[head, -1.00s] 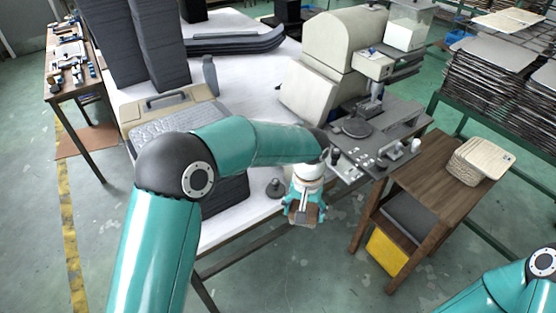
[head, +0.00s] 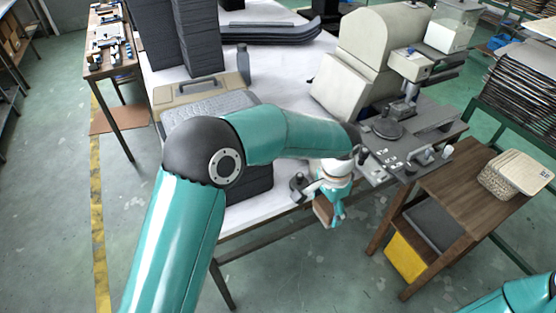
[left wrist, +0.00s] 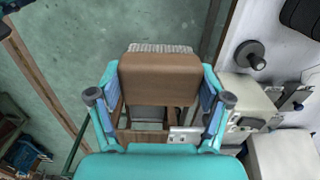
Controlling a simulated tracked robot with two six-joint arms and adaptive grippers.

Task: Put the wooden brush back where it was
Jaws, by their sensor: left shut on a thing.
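The wooden brush (head: 323,211) is in my left gripper (head: 332,203), off the front edge of the white table (head: 282,203). In the left wrist view the brush (left wrist: 160,78) shows as a brown block with a pale bristled edge at its far side. The two blue-padded fingers of my left gripper (left wrist: 158,98) are shut on its sides. Floor shows beyond it. My right gripper is out of sight; only a piece of my right arm shows at the bottom right of the head view.
A dark knobbed piece (head: 298,186) stands at the table's front edge, close to the gripper. A beige machine (head: 372,50) with a grey platform (head: 418,130) is to the right. A wooden side stand (head: 440,190) bears woven pale pieces (head: 515,174).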

